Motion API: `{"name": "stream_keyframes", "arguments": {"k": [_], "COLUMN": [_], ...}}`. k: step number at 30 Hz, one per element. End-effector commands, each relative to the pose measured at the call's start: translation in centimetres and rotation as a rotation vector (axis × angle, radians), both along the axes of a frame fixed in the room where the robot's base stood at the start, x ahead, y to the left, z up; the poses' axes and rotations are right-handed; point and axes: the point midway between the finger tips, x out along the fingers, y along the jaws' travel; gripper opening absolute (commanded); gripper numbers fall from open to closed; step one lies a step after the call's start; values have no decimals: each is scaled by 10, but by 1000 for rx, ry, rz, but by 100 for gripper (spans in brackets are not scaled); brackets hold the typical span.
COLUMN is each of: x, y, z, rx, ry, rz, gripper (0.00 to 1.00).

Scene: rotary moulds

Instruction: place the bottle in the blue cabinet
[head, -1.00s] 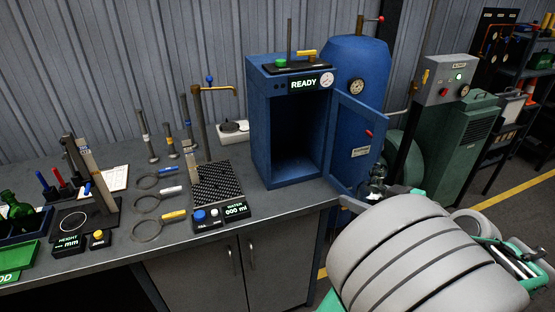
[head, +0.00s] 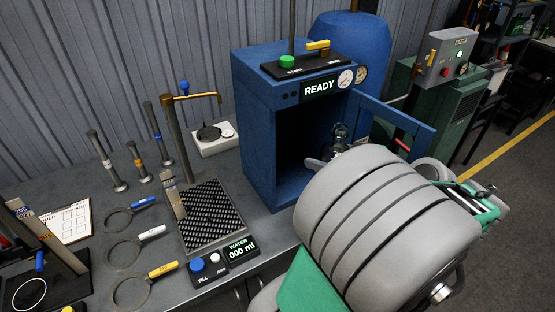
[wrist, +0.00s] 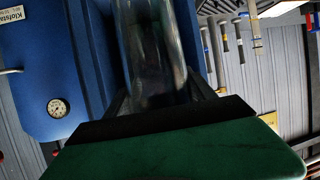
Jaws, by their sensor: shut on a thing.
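The blue cabinet (head: 262,128) stands on the bench with its door (head: 398,122) swung open to the right and a lit READY display above the dark opening. A clear bottle (head: 340,132) shows in front of the right part of the opening, partly hidden by my arm. My gripper (head: 325,158) is shut on the bottle at the cabinet's mouth; how far inside it reaches is hard to tell. In the wrist view the clear bottle (wrist: 155,50) lies between the two dark fingers (wrist: 160,98), with blue cabinet surfaces around it.
A blue tank (head: 345,45) with a gauge stands behind the cabinet. Left on the bench are a brass tap (head: 190,98), a black grating (head: 212,212), a water display box (head: 222,262) and several ring clamps (head: 122,252). The open door stands close to my arm's right side.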

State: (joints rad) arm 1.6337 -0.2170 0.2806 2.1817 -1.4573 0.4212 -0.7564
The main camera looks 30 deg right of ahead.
Motion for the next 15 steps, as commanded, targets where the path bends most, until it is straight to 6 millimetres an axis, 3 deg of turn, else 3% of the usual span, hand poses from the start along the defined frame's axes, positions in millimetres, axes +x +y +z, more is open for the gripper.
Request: {"name": "stream_keyframes", "arguments": {"k": [5,14,15], "x": [22,56,66], "y": [2,1,2], "z": [-15,-12,-1], "rx": [-12,-10,-3], "ry": [-1,-4,-4], "rz": [13,12,15], "gripper": [0,0,0]}}
